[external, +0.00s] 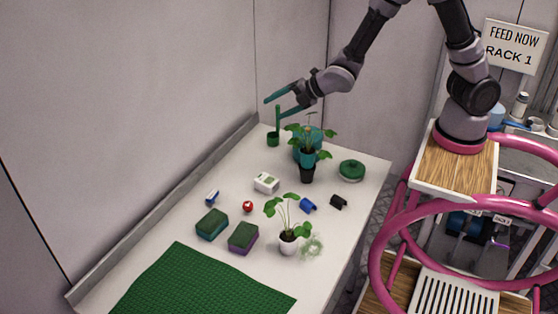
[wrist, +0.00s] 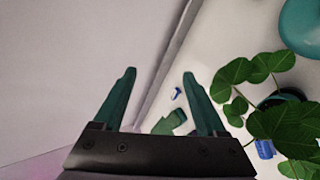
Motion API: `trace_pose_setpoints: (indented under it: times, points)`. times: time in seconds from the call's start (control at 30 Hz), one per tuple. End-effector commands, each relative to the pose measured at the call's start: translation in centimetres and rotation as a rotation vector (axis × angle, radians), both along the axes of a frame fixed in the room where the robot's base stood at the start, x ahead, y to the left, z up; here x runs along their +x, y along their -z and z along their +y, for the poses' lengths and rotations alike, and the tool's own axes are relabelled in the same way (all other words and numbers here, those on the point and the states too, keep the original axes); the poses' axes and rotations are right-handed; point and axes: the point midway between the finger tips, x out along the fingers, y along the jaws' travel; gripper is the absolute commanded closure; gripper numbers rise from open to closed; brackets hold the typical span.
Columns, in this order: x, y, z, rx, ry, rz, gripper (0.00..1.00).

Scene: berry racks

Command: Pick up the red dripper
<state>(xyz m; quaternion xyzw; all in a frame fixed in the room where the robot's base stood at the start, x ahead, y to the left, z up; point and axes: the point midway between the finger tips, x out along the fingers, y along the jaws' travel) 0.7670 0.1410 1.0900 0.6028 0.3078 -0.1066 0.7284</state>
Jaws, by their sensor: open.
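A small round red piece with a pale mark (external: 247,206), which looks like the red dripper, lies on the white table in the middle of the external view. I cannot make it out in the wrist view. My gripper (external: 273,107) is open and empty, high above the far left end of the table, well behind and above the red piece. In the wrist view my gripper (wrist: 159,73) shows its two teal fingers spread apart, with wall and table edge beyond them.
Potted plants (external: 307,158) (external: 288,236) stand on the table. A green mat (external: 200,285) covers the near end.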

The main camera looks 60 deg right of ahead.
Motion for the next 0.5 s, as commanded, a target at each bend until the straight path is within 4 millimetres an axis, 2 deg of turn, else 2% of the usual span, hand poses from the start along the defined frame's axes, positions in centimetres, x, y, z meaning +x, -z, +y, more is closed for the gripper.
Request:
trace_pose_setpoints:
  times: [0.03,0.17,0.3,0.4,0.5]
  points:
    - [-0.1,2.6,1.8,-0.102,-0.094,-0.042,0.26]
    - [-0.6,7.5,5.7,-0.365,-0.342,-0.195,0.26]
    - [-2.5,12.7,9.8,-0.647,-0.617,-0.386,0.26]
    - [-4.3,16.0,12.1,-0.827,-0.798,-0.526,0.26]
    - [-6.1,18.5,13.7,-0.962,-0.936,-0.646,0.26]
